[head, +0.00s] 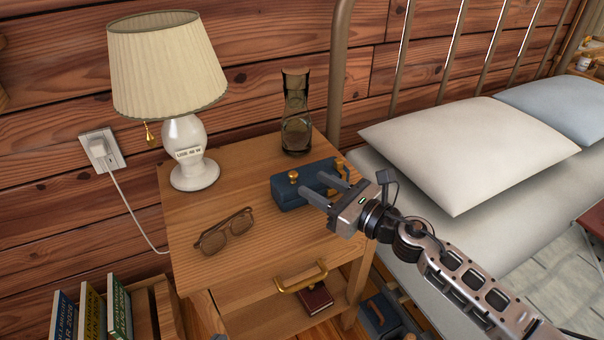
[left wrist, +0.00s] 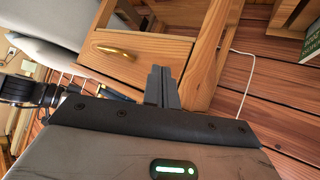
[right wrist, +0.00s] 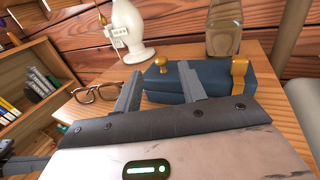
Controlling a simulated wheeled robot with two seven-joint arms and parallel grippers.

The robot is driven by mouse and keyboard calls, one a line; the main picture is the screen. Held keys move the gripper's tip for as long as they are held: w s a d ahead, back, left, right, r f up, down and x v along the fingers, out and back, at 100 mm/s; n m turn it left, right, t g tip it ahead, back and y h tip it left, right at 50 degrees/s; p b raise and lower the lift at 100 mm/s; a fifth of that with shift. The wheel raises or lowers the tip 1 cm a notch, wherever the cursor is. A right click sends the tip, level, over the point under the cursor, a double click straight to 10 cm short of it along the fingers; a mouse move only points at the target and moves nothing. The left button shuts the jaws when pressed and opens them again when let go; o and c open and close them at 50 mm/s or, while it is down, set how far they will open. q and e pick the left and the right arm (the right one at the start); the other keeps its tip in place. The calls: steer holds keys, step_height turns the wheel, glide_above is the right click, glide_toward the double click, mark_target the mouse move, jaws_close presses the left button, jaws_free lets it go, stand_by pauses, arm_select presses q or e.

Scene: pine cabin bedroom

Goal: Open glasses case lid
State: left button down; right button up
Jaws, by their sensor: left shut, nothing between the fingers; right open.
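The glasses case (head: 290,196) is a dark blue box lying on the nightstand, and its lid looks closed. It has a round brass knob (head: 293,176) near its left end and brass fittings at its right. My right gripper (head: 312,184) is open over the case, coming from the right. In the right wrist view the knob (right wrist: 160,62) appears between the two fingertips, with no visible contact; the case (right wrist: 215,85) spans behind the fingers. My left gripper (left wrist: 163,85) is shut and empty, and the nightstand drawer shows beyond it in the left wrist view.
On the nightstand (head: 205,285) are a lamp (head: 187,150), a glass carafe (head: 297,130) behind the case and folded spectacles (head: 227,231) to the left. A brass drawer handle (head: 302,277) sticks out in front. The bed (head: 470,235) stands at right. The tabletop before the case is clear.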

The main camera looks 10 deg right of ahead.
mark_target(302, 178)
steer(key=x, duration=0.5)
steer(key=shift+s, duration=0.1)
